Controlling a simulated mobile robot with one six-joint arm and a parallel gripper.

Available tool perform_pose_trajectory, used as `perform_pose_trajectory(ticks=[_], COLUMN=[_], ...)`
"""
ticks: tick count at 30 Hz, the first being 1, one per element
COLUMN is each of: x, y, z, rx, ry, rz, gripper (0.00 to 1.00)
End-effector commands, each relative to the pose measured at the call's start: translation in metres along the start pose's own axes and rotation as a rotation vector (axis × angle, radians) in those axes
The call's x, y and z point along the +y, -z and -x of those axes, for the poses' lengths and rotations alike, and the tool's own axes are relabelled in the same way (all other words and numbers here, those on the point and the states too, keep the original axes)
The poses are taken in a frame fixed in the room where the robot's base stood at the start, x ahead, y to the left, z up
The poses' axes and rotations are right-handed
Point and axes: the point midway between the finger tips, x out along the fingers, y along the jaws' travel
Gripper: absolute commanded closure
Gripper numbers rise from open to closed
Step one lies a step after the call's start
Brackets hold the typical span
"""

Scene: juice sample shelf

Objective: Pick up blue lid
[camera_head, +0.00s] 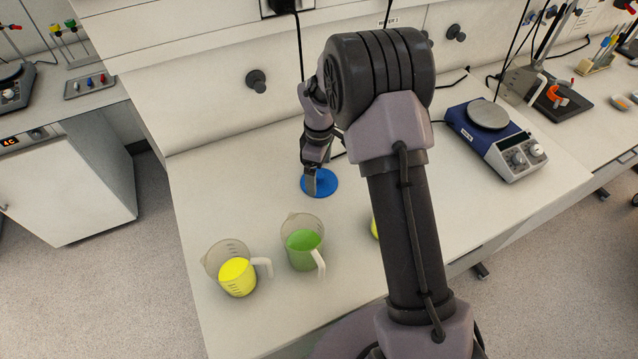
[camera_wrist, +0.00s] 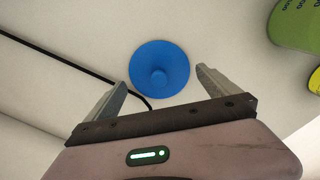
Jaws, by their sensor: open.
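The blue lid (camera_head: 322,184) is a round disc lying on the white bench, behind the beakers in the head view. In the wrist view the blue lid (camera_wrist: 160,70) shows a small round knob in its middle and lies ahead of the fingers, roughly centred between their tips. My gripper (camera_head: 312,184) is at the lid in the head view and covers part of its left side. In the wrist view my gripper (camera_wrist: 162,84) has its two fingers spread wide with nothing between them. I cannot tell how high the fingertips are above the lid.
A beaker of green liquid (camera_head: 304,240) and a beaker of yellow liquid (camera_head: 237,275) stand in front of the lid. A yellow thing (camera_head: 375,228) is mostly hidden by my arm. A blue hotplate (camera_head: 497,138) stands at right. A black cable (camera_wrist: 62,57) runs near the lid.

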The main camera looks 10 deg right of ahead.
Motion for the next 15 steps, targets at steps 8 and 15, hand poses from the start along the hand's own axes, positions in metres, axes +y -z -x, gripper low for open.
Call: perform_pose_trajectory(ticks=[8, 15], x=[0.0000, 0.0001], y=[0.0001, 0.0001], z=[-0.0222, -0.0218], rx=[0.000, 0.000], ry=[0.000, 0.000], rz=[0.000, 0.000], gripper=[0.00, 0.43])
